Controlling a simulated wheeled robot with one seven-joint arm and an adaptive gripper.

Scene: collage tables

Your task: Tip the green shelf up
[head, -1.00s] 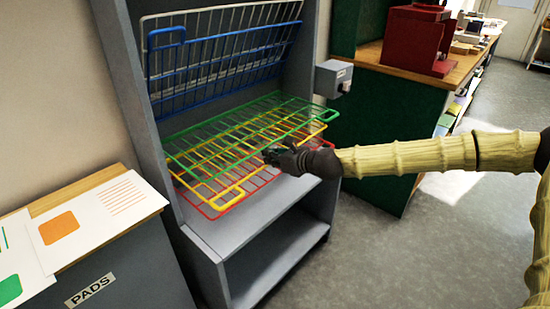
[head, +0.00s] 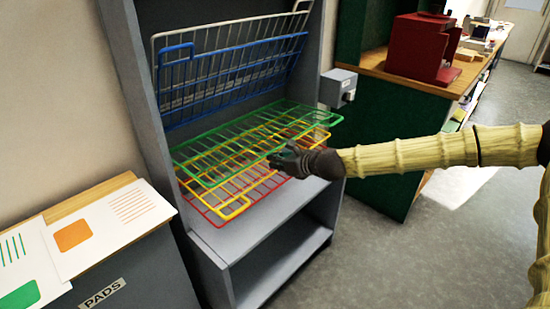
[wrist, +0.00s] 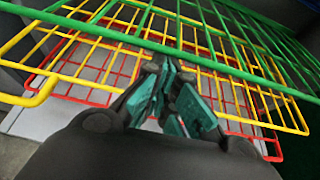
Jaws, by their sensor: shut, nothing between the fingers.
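The green shelf (head: 340,120) is a wire rack lying roughly level in the grey frame, above the yellow and red racks. Its front bar crosses the wrist view (wrist: 100,37). My gripper (head: 273,158) is at the front edge of the racks, near the middle. In the wrist view my gripper (wrist: 172,97) has its teal fingers together with nothing held, at or just below the green front bar. I cannot tell whether they touch it.
A yellow rack (head: 233,213) and a red rack (wrist: 120,89) lie under the green one. Blue (head: 178,47) and white (head: 300,5) racks stand tipped up behind. A small grey box (head: 338,84) is on the frame's right side. Open floor lies to the right.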

